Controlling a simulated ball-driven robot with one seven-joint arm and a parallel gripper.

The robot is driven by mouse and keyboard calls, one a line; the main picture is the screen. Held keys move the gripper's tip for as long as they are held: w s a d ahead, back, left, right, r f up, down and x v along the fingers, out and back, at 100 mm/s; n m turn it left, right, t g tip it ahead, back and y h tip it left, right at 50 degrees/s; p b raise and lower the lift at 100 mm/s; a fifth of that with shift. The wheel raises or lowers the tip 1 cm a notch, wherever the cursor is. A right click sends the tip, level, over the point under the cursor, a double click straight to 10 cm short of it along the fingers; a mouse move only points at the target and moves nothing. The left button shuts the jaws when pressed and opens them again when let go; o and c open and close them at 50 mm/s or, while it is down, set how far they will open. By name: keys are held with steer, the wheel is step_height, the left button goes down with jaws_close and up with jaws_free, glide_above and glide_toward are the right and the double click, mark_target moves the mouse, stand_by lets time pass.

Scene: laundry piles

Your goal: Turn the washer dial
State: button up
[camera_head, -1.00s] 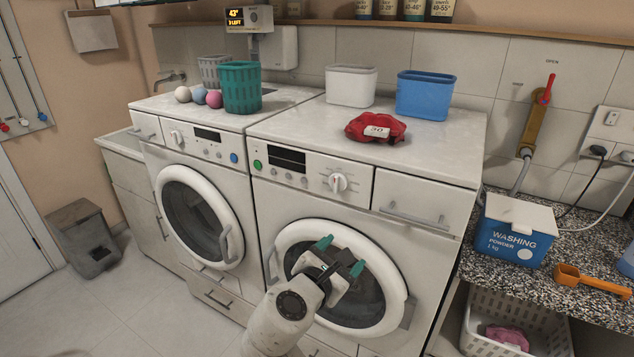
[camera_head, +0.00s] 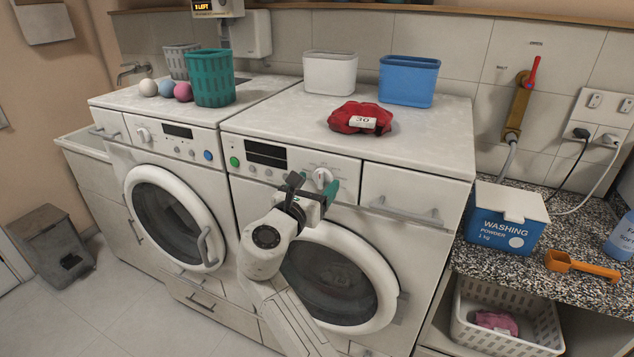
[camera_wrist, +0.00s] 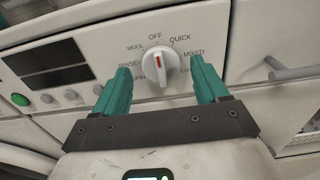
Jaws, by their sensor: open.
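The washer dial (camera_head: 323,177) is a white round knob with a red mark on the front panel of the right-hand machine. In the wrist view the dial (camera_wrist: 158,67) sits between my two teal fingers, with its red mark pointing up near OFF and labels such as WOOL, QUICK, MIXED, RINSE and SPIN around it. My gripper (camera_wrist: 160,88) is open and empty, and its fingers are apart from the dial on both sides. In the head view my gripper (camera_head: 312,192) is just in front of the panel and partly covers the dial's surroundings.
A drawer handle (camera_head: 405,212) sticks out right of the dial. The round door (camera_head: 385,270) is below. A red cloth bundle marked 30 (camera_head: 360,117) lies on top of the machine. A dark display (camera_head: 265,153) and a green button (camera_head: 235,161) are left of the dial.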

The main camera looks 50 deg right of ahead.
steer(key=shift+w+d, duration=0.15)
steer(key=shift+d, duration=0.35)
steer(key=c, duration=1)
